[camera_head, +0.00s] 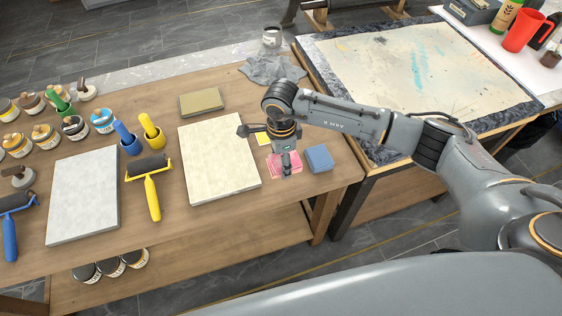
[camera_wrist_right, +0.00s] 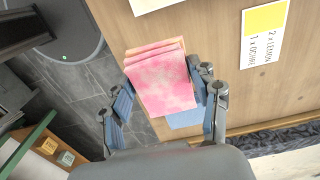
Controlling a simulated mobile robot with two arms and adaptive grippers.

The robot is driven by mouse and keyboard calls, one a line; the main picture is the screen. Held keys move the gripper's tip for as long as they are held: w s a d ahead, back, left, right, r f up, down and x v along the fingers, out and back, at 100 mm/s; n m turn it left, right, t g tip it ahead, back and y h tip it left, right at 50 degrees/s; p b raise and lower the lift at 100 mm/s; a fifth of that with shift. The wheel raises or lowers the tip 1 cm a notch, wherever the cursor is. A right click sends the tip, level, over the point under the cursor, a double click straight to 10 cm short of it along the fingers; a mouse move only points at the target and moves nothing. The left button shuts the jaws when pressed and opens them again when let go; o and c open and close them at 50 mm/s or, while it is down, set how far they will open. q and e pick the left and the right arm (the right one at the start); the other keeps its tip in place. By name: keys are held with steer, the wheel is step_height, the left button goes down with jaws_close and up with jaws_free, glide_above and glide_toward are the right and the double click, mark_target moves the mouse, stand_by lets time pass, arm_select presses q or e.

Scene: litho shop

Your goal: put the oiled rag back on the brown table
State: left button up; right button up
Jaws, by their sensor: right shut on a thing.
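My right gripper (camera_head: 286,172) points down over the front right part of the brown table (camera_head: 215,215). It is shut on a folded pink mottled rag (camera_head: 273,168), which also shows between the fingers in the right wrist view (camera_wrist_right: 163,85). The rag is at the tabletop near the front edge; I cannot tell whether it touches the wood or hangs just above it. Bare wood of the brown table also shows in the right wrist view (camera_wrist_right: 215,50). My left gripper is not in view.
A blue block (camera_head: 319,158) stands just right of the rag. A yellow-marked card (camera_head: 262,138) lies behind it. A cream slab (camera_head: 218,157) and a yellow roller (camera_head: 151,185) are to the left. A grey crumpled cloth (camera_head: 272,69) lies at the back.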

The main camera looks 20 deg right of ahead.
steer(key=shift+w+d+f, duration=0.15)
steer(key=shift+w+f, duration=0.55)
steer(key=shift+f, duration=0.2)
step_height(320, 180, down, 3)
steer(key=shift+w+r+p, duration=0.1)
steer(key=shift+p, duration=0.65)
steer(key=shift+f, duration=0.25)
steer(key=shift+f, duration=0.1)
steer(key=shift+f, duration=0.15)
steer(key=o, duration=1.2)
steer(key=shift+r, duration=0.2)
